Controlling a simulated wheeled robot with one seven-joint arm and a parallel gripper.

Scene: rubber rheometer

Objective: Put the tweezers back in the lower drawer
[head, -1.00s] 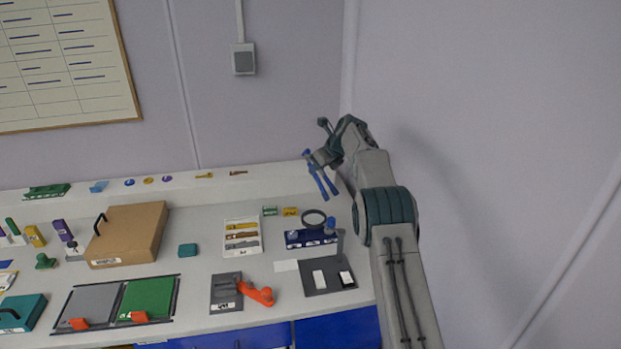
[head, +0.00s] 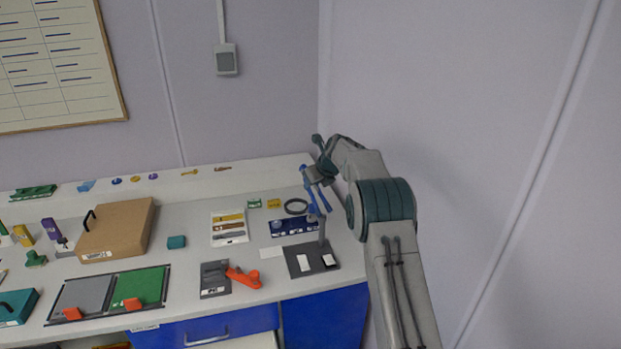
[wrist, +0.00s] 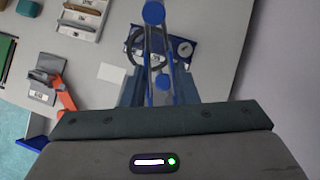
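Blue tweezers (head: 316,190) hang tilted from my gripper (head: 325,176) above the back right of the bench in the head view. The wrist view shows the tweezers (wrist: 155,45) between the two fingers of my gripper (wrist: 160,92), with their prongs pointing away from the camera. My gripper appears shut on them. Below the bench top is a blue drawer front (head: 180,332) with a grey handle. A pale surface shows under it at the bottom edge; I cannot tell whether it is an open lower drawer.
Under the tweezers are a blue rack (head: 292,226), a black ring (head: 296,206) and a dark stand (head: 312,262). An orange tool (head: 243,277) lies near the bench's front edge. A brown box (head: 115,232) stands at left. The wall is close on the right.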

